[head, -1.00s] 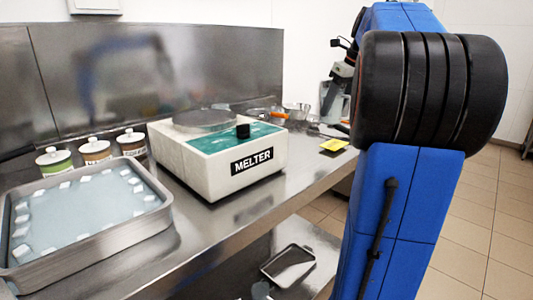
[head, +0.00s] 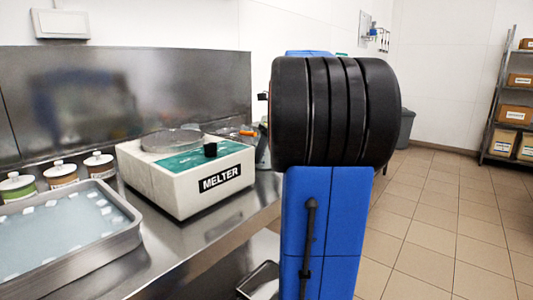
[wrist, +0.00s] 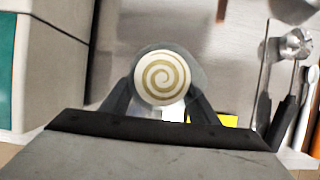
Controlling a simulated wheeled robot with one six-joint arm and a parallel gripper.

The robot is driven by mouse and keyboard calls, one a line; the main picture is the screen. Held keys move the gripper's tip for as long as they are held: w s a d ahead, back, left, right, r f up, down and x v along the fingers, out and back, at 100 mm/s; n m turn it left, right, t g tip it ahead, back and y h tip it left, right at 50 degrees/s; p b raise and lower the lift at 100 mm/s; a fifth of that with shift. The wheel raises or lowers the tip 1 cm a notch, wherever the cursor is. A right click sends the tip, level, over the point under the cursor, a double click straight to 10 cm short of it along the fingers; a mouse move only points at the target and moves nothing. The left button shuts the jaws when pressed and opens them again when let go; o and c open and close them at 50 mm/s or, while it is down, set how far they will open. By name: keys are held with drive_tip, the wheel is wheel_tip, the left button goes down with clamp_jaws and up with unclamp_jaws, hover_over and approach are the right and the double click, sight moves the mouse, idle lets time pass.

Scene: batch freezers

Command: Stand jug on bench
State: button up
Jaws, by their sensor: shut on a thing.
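My gripper (wrist: 160,100) is shut on the jug (wrist: 196,66), with dark fingers on either side of it in the wrist view. The jug looks like a grey round vessel seen from above, with a pale, olive-swirled disc at its middle. In the head view my blue and black arm hides the gripper and nearly all of the jug. The steel bench (head: 165,245) runs along the left and behind my arm. The gap between the jug's base and the bench is hidden.
A white melter (head: 185,180) stands on the bench, behind a metal tray (head: 125,235) of pale liquid and white cubes. Several lidded jars (head: 62,173) stand at the backsplash. Utensils (wrist: 298,45) and a yellow card (wrist: 229,118) lie near my gripper. Floor at right is open.

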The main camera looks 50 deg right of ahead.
drive_tip(key=o, duration=1.5)
drive_tip(key=shift+f, duration=0.1)
drive_tip(key=v, duration=1.2)
drive_tip(key=shift+w, duration=0.1)
